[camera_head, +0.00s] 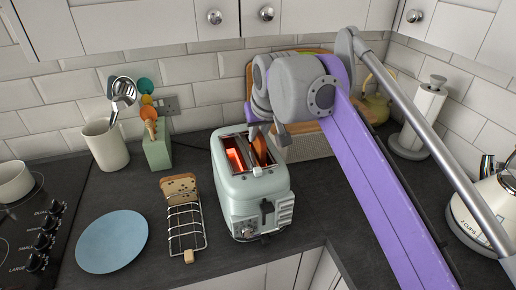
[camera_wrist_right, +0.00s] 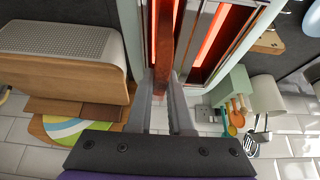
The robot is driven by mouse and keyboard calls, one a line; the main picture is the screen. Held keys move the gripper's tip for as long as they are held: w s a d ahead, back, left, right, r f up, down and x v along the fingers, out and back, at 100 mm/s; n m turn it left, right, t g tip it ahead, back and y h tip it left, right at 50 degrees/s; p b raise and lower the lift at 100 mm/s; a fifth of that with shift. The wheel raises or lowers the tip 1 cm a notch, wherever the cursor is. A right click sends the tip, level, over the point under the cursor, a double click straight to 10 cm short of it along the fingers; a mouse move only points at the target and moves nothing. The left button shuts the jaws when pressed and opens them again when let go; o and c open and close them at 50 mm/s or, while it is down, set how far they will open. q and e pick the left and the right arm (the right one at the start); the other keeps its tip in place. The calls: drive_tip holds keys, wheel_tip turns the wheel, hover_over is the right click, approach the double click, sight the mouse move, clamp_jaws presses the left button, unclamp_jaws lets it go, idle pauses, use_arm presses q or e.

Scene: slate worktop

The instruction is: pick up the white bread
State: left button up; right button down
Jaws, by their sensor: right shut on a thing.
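A pale green toaster (camera_head: 262,188) stands in the middle of the worktop. Its left slot glows orange and looks empty. A brown-edged bread slice (camera_head: 260,154) stands upright in the right slot. My right gripper (camera_head: 266,132) is above the toaster, shut on the top of this slice. In the right wrist view the slice (camera_wrist_right: 164,45) runs between the two fingers, with glowing elements beside it. Its crust side faces the camera, so I cannot tell whether it is the white bread. A seeded bread slice (camera_head: 179,187) stands in the wire rack left of the toaster. My left gripper is not in view.
A wire rack (camera_head: 186,226) and a blue plate (camera_head: 112,242) lie left of the toaster. A utensil crock (camera_head: 106,146) and green utensil block (camera_head: 157,148) stand behind. A paper-towel holder (camera_head: 422,112) and kettle (camera_head: 484,212) are at right. The front worktop is clear.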

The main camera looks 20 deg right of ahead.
drive_tip(key=shift+r, duration=0.1)
wheel_tip(320, 180, up, 10)
drive_tip(key=p, duration=0.3)
idle(0.5)
idle(1.0)
